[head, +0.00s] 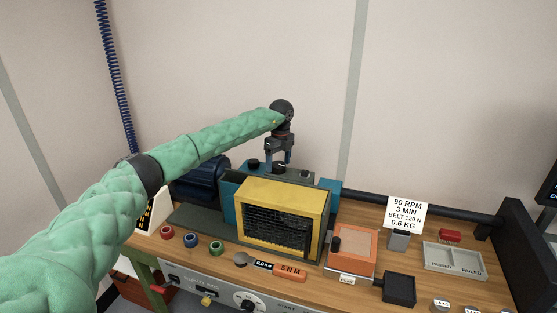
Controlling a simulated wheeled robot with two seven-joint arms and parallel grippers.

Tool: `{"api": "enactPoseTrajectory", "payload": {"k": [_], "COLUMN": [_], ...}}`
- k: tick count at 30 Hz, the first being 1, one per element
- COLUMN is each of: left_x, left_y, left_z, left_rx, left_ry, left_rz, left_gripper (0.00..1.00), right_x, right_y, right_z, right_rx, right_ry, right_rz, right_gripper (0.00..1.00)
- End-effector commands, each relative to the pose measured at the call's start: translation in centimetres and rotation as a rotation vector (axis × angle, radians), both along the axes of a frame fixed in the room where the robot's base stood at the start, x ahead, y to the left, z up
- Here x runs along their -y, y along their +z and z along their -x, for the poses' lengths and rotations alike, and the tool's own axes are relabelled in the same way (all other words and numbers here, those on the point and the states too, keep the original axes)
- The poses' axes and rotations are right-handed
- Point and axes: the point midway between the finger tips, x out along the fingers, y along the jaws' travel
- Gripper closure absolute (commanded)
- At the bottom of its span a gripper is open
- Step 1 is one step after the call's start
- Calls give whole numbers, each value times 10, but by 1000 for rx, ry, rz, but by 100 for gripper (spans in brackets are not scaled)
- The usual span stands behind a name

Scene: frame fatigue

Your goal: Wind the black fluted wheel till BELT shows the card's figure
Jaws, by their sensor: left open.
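The white card (407,214) stands in a holder at the right of the bench and reads 90 RPM, 3 MIN, BELT 120 N, 0.6 KG. A teal machine (229,203) with a yellow-framed mesh guard (282,192) stands mid-bench. Several small black knobs sit along its top; the middle one (279,169) is under my left gripper (279,159), which points down, open, with its fingers at either side of that knob. I cannot tell whether they touch it. Flutes and any BELT reading are too small to make out. My right gripper is not in view.
Red (167,232), blue and green rings lie at the front left. An orange tool marked N M (289,272), an orange box (351,250), a black tray (399,289) and a grey PASSED/FAILED tray (454,258) occupy the right. A dark blue motor (203,180) is behind my arm.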

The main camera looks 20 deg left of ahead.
Motion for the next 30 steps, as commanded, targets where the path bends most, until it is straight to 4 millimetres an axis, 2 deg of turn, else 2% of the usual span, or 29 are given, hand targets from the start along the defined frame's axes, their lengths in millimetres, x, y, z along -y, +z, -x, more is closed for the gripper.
{"api": "enactPoseTrajectory", "payload": {"k": [4,12,18,19,27,30], "left_x": [0,0,0,0,0,0], "left_y": [-4,-5,-5,-5,-6,-8], "left_z": [0,0,0,0,0,0], "left_rx": [-1,0,0,0,1,1], "left_ry": [-1,-1,-1,-1,-23,-53], "left_rz": [0,0,0,0,1,1], "left_gripper": [24,26,65,68,68,68], "right_x": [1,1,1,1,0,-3], "right_y": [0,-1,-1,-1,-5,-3], "right_z": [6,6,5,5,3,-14], "right_rx": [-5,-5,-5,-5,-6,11], "right_ry": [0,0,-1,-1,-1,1], "right_rz": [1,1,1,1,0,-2], "right_gripper": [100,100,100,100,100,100]}}
